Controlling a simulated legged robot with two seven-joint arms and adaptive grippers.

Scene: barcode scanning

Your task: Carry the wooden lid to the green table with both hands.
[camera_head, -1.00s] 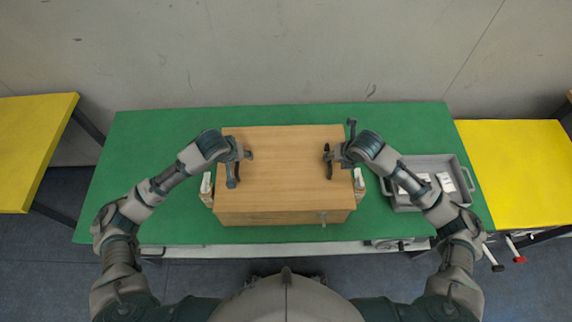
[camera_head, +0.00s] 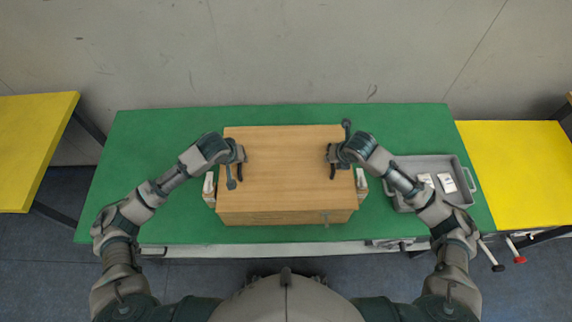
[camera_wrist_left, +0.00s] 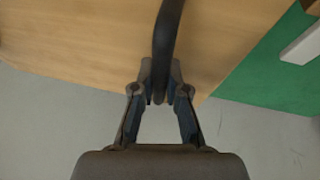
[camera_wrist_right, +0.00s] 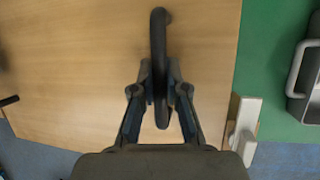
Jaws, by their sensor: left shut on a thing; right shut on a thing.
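The wooden lid (camera_head: 287,165) is the top of a wooden box at the middle of the green table (camera_head: 410,120), with a dark handle near each side. My left gripper (camera_head: 239,172) is shut on the left handle, a dark bar between its fingers in the left wrist view (camera_wrist_left: 160,90). My right gripper (camera_head: 335,163) is shut on the right handle, which shows in the right wrist view (camera_wrist_right: 158,60). The box's front face (camera_head: 285,218) shows below the lid. I cannot tell whether the lid is apart from the box.
A grey tray (camera_head: 466,170) with small white packages (camera_head: 446,183) stands on the right of the green table. White items sit beside the box on both sides (camera_head: 209,186) (camera_head: 361,180). Yellow tables (camera_head: 35,150) (camera_head: 515,170) flank it. The green surface behind the box is clear.

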